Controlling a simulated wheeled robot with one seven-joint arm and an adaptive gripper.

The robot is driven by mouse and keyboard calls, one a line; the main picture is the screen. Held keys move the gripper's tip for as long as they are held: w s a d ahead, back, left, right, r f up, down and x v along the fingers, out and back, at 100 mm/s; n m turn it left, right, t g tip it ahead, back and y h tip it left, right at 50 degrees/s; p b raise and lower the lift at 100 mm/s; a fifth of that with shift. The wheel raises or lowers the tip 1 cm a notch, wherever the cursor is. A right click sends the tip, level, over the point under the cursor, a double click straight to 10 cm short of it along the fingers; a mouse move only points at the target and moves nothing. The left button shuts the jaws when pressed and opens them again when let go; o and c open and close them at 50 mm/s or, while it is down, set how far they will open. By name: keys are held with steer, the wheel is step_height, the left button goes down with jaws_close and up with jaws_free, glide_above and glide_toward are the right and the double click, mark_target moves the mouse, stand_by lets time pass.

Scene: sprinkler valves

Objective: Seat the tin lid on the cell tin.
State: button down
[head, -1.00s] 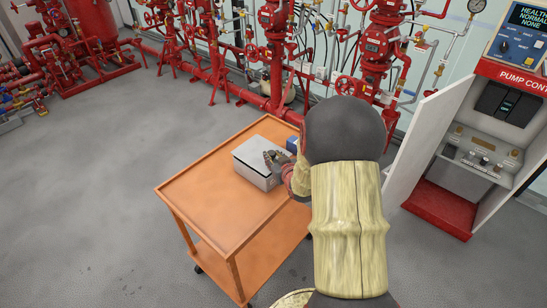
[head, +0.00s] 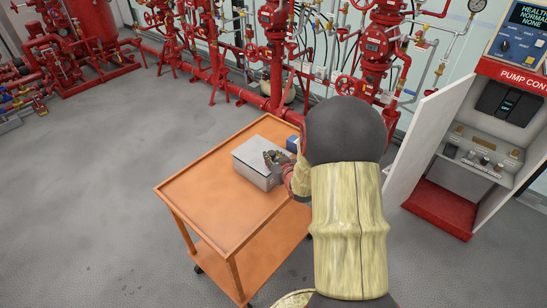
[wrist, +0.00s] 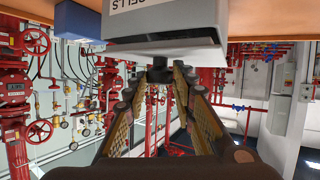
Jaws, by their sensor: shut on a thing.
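The cell tin (head: 252,173) is a pale grey box on the orange trolley; its white face with the letters "ELLS" shows upside down at the top of the wrist view (wrist: 165,14). The grey tin lid (head: 258,151) lies over the tin's top, and its edge shows in the wrist view (wrist: 120,52). A dark band shows near the lid's edge; I cannot tell if the lid is fully down. My gripper (wrist: 172,74) is shut on the lid's black knob (wrist: 172,62). In the head view my gripper (head: 275,158) is at the lid's right side, partly hiding it.
A blue box (head: 292,143) stands on the trolley (head: 205,205) just behind the tin. The trolley's left and near parts are clear. Red pipes and valves (head: 290,60) line the wall behind. An open pump control cabinet (head: 470,150) stands at right.

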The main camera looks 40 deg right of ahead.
steer(key=shift+f+b, duration=0.65)
steer(key=shift+f, duration=0.1)
steer(key=c, duration=1.4)
jaws_free()
steer(key=shift+f, duration=0.1)
steer(key=shift+s, duration=0.1)
steer(key=p+v, duration=0.3)
steer(key=v, duration=0.5)
